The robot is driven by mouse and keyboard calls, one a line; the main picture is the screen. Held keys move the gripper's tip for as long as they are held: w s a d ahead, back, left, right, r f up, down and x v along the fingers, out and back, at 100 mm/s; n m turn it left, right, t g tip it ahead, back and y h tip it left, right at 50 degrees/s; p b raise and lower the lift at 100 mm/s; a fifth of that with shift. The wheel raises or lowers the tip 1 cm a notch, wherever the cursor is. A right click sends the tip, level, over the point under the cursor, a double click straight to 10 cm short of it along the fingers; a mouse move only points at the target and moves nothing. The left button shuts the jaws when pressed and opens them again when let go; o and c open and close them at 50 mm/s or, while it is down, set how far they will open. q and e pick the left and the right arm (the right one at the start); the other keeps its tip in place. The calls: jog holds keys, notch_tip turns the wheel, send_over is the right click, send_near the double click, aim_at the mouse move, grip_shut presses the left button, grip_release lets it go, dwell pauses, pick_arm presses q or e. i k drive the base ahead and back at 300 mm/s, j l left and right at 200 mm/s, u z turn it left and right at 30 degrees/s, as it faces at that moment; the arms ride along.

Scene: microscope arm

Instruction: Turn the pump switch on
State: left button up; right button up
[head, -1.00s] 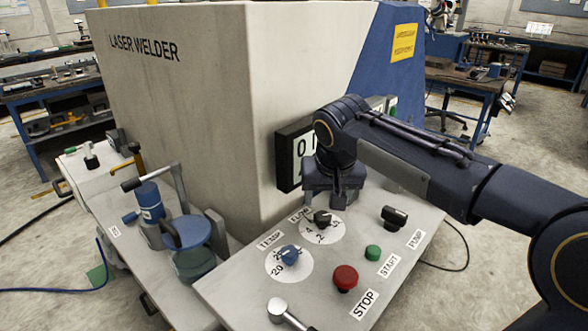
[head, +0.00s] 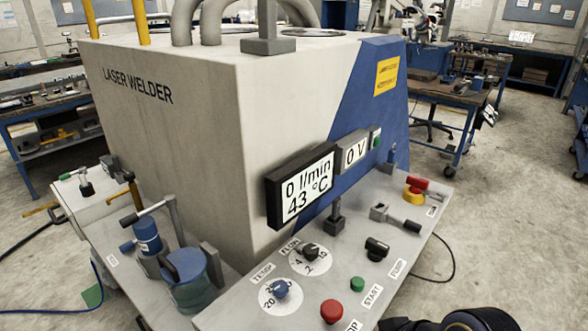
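The pump switch (head: 376,249) is a small black knob on the sloping grey panel in the head view, with the PUMP label (head: 398,268) in front of it. It stands above and to the right of the green START button (head: 357,284). Nothing touches the switch. Whether it is on or off is not clear from its shape. Part of my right arm shows at the bottom right edge, below the panel; its gripper fingers are not visible. My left gripper is out of view.
The panel holds a red STOP button (head: 331,311), TEMP knob (head: 280,288), FLOW knob (head: 310,251), a black-handled lever (head: 403,220) and a red-and-yellow switch (head: 414,188). The display (head: 302,185) reads 0 l/min and 43 °C; a second display (head: 354,152) reads 0 V.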

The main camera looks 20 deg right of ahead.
aim_at(377, 250)
jog(key=k+l+z, duration=0.1)
jog(key=l+z, duration=0.15)
jog(key=z, duration=0.2)
jog(key=l+z, duration=0.25)
jog(key=z, duration=0.25)
jog(key=i+l+z, duration=0.1)
jog(key=l, duration=0.25)
jog(key=i+l, duration=0.2)
jog(key=l, duration=0.15)
jog(key=i+l+z, duration=0.15)
jog(key=l, duration=0.25)
